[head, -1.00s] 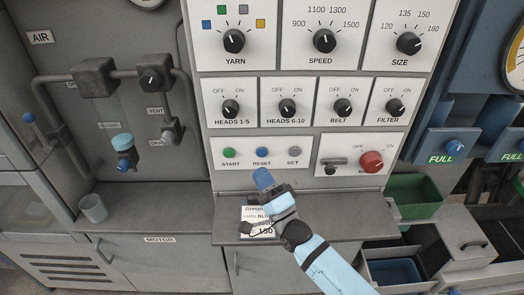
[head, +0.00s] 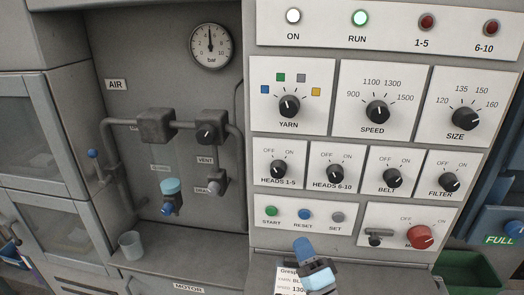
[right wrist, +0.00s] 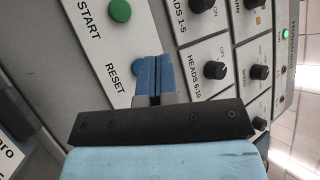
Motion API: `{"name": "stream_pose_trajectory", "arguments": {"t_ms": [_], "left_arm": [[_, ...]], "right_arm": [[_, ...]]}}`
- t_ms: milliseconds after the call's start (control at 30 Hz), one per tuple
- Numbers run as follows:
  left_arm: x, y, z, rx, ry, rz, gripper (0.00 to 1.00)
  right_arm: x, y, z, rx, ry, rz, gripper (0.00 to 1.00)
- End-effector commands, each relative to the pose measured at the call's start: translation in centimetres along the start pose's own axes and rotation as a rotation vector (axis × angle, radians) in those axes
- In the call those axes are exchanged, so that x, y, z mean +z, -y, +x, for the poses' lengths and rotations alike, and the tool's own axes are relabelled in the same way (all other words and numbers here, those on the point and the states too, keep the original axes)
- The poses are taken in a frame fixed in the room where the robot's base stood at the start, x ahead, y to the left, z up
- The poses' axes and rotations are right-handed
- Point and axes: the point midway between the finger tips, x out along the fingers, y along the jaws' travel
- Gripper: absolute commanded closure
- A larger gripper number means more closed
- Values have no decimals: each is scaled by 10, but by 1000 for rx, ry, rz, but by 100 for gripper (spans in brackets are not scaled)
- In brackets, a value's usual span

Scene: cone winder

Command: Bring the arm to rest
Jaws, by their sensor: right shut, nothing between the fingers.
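My right gripper (head: 302,246) is at the bottom middle of the head view, in front of the lower edge of the control panel, just below the RESET button (head: 305,214). Its blue fingers are shut with nothing between them. In the right wrist view the shut fingers (right wrist: 154,72) point at the panel near the RESET button (right wrist: 137,89) and the green START button (right wrist: 120,10). I cannot tell from these views whether they touch the panel. My left gripper is not in view.
The panel has knobs for yarn, speed (head: 376,112) and size. The RUN lamp (head: 360,18) glows green; the ON lamp (head: 293,16) is white. A red knob (head: 419,237) is at right. A cup (head: 130,245) stands on the ledge at left. A printed card (head: 289,281) lies beside the gripper.

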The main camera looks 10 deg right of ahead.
Motion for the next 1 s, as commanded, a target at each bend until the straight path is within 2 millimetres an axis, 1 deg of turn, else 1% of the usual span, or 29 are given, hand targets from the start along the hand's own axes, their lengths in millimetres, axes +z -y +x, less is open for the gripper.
{"name": "stream_pose_trajectory", "arguments": {"t_ms": [67, 167, 200, 267, 300, 367, 400, 500, 533, 600, 700, 1000], "left_arm": [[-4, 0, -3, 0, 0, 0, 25], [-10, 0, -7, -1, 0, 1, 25], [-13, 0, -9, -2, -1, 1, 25], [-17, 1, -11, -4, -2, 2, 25], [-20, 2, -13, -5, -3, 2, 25], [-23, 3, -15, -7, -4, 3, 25], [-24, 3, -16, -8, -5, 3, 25], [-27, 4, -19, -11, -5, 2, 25], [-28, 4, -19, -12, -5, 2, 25], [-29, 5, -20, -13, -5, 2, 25], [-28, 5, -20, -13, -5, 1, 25], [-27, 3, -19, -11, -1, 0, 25]], "right_arm": [[6, -9, -21, 88, 21, -100, 100], [18, -28, -66, 263, 97, -329, 100], [22, -36, -88, 344, 147, -439, 100], [29, -45, -126, 462, 243, -605, 100], [32, -50, -151, 533, 315, -710, 100], [36, -55, -187, 625, 433, -854, 100], [39, -56, -210, 676, 514, -938, 100], [42, -57, -257, 764, 696, -1097, 100], [42, -56, -267, 780, 739, -1131, 100], [42, -55, -286, 806, 819, -1188, 100], [42, -54, -298, 821, 876, -1227, 100], [43, -55, -299, 821, 882, -1233, 100]]}}
